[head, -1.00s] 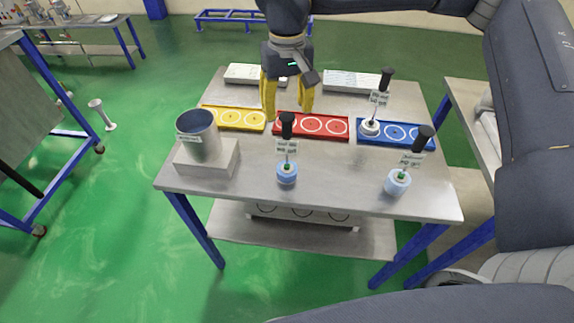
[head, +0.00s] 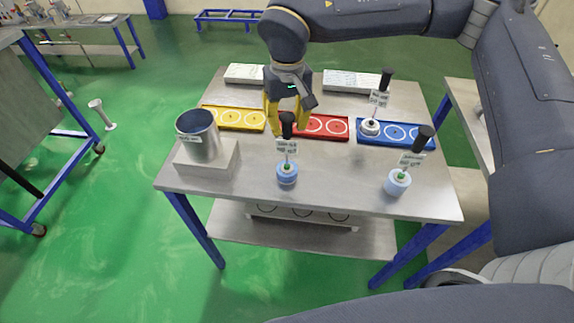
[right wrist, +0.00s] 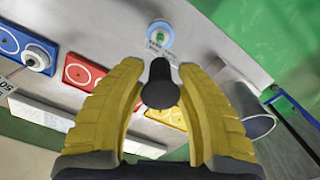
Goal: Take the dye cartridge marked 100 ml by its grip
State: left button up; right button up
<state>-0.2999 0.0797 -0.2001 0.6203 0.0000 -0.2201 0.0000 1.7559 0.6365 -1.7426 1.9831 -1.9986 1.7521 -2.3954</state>
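A cartridge with a light blue body (head: 287,174), a green spot on top, a white label (head: 287,146) and an upright black grip (head: 287,122) stands at the table's front middle. My right gripper (head: 287,124) has its yellow fingers spread around this grip. In the right wrist view the black grip (right wrist: 160,85) lies between the open fingers, with gaps beside it. A second light blue cartridge (head: 397,183) stands at the front right, and a white one (head: 370,128) stands on the blue tray. I cannot read the labels' volumes in the head view. My left gripper is not in view.
A metal cup (head: 197,137) stands on a grey block (head: 207,163) at the left. Yellow (head: 235,118), red (head: 330,127) and blue (head: 418,138) trays with ringed places lie in a row behind. Bare tabletop (head: 335,172) lies between the front cartridges.

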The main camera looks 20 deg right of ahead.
grip_shut()
jog(key=shift+r, duration=0.15)
notch_tip(320, 180, up, 20)
dwell(0.8)
dwell(0.5)
jog(key=shift+r, duration=2.4)
